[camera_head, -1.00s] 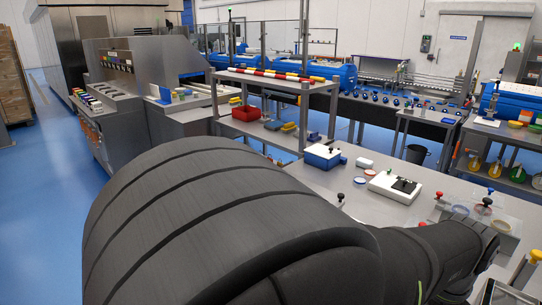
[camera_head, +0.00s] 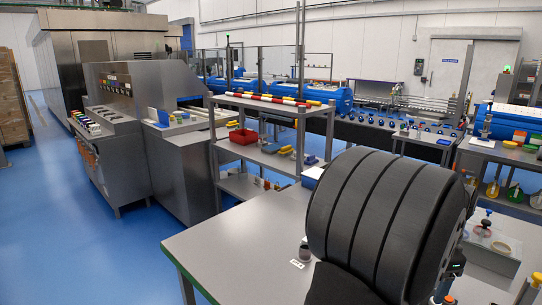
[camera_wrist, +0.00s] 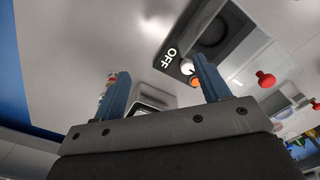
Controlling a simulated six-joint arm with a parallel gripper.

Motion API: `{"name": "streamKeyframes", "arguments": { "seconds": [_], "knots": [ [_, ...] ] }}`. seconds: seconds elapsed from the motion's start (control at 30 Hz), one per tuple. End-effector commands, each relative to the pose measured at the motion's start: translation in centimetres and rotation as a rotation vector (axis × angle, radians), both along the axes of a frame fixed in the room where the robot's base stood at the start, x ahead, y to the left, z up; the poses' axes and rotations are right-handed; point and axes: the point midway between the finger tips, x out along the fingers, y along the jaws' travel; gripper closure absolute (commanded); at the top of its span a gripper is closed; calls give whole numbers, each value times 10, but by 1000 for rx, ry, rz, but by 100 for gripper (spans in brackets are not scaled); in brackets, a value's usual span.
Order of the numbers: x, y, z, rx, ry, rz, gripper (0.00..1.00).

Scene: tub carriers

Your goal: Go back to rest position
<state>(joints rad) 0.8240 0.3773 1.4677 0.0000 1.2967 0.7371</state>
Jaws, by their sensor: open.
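My gripper (camera_wrist: 158,92) shows in the wrist view with its two blue-grey fingers spread apart and nothing between them. Beyond the fingers is a grey tabletop (camera_wrist: 90,40). A dark panel (camera_wrist: 222,30) with an "OFF" label and a white and orange knob (camera_wrist: 188,70) lies past the right finger. In the head view the gripper itself is hidden; my large dark ribbed arm link covers the right part of the grey table (camera_head: 225,245).
A grey shelf rack (camera_head: 270,103) with red-and-white rods and a red bin (camera_head: 243,136) stands behind the table. A steel machine (camera_head: 120,130) is at the left, with open blue floor (camera_head: 70,230) before it. Red knobs (camera_wrist: 265,78) stand on the tabletop at right.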

Motion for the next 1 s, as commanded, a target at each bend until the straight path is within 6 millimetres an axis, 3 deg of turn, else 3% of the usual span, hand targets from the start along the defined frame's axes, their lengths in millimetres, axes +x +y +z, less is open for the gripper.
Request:
{"name": "streamKeyframes", "arguments": {
  "seconds": [0.57, 0.8, 1.0],
  "knots": [
    [100, -21, -11, 1, 1, -139, 31],
    [98, -21, -42, 1, 2, -141, 31],
    [98, -21, -50, 0, 0, -141, 31]
  ]
}}
